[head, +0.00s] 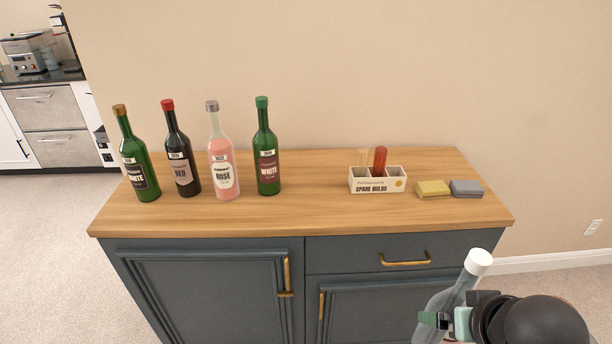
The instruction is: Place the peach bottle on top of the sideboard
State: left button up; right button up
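The sideboard (330,211) has a wooden top and dark blue-grey doors and stands against the wall. My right gripper (447,321) is at the lower right, in front of the sideboard, shut on a clear glass bottle with a white cap (463,290). This bottle leans to the right, and its cap overlaps the sideboard's front. Its lower part is cut off by the frame, so whether its contents are peach is unclear. A pink rose bottle (223,162) with a grey cap stands upright on the sideboard. My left gripper is not in view.
On the left of the top stand a green bottle (138,155), a dark red-capped bottle (180,150) and another green bottle (266,150). A white box (377,186), a yellow block (432,189) and a grey block (466,188) sit right. The top between is clear.

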aim_at(321, 189)
jog(key=i+u, duration=0.15)
jog(key=u, duration=0.2)
jog(key=i+l+u, duration=0.1)
jog(key=u, duration=0.25)
jog(key=i+l+u, duration=0.15)
jog(key=u, duration=0.2)
jog(key=i+l+u, duration=0.1)
jog(key=i+l, duration=0.2)
jog(key=i+l+u, duration=0.15)
jog(key=i+l, duration=0.15)
jog(key=l, duration=0.2)
